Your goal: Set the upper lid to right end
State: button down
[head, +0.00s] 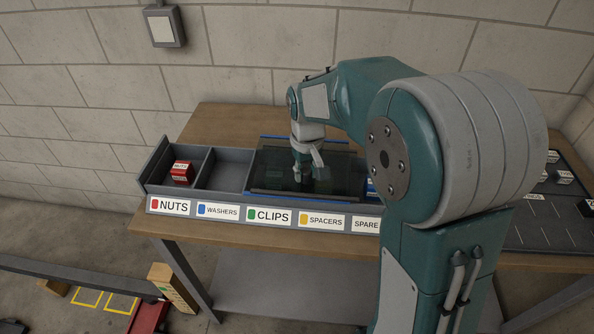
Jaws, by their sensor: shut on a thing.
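A grey parts box (165,185) with labelled compartments stands on the wooden table. A dark see-through lid (270,170) lies across its middle, roughly behind the CLIPS and SPACERS labels. Blue strips show along its far and near sides. My gripper (302,174) reaches down onto the middle of this lid and is shut on it, probably at a handle. The fingertips are small and dark here, so the exact grip is unclear. I cannot tell from this view whether a second lid lies beneath. My arm hides the right end of the box.
The NUTS compartment holds a red labelled block (181,171). The WASHERS compartment (222,172) is open and looks empty. A dark board (545,215) with small labelled blocks lies at the right. The wooden table (225,118) is bare behind the box.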

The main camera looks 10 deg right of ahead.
aim_at(354, 184)
jog(key=s+d, duration=0.1)
jog(key=d, duration=0.2)
jog(key=s+d, duration=0.1)
jog(key=d, duration=0.3)
jog(key=s+d, duration=0.1)
jog(key=d, duration=0.2)
jog(key=shift+s+d+f, duration=0.1)
jog(key=shift+d, duration=0.2)
jog(key=shift+a, duration=0.1)
jog(key=c, duration=0.6)
grip_release()
jog(key=shift+c, duration=0.2)
jog(key=shift+o, duration=1.2)
jog(key=shift+d, duration=0.3)
jog(key=shift+a+r, duration=0.15)
jog(key=shift+r, duration=0.2)
notch_tip(354, 184, up, 11)
jog(key=shift+r, duration=0.15)
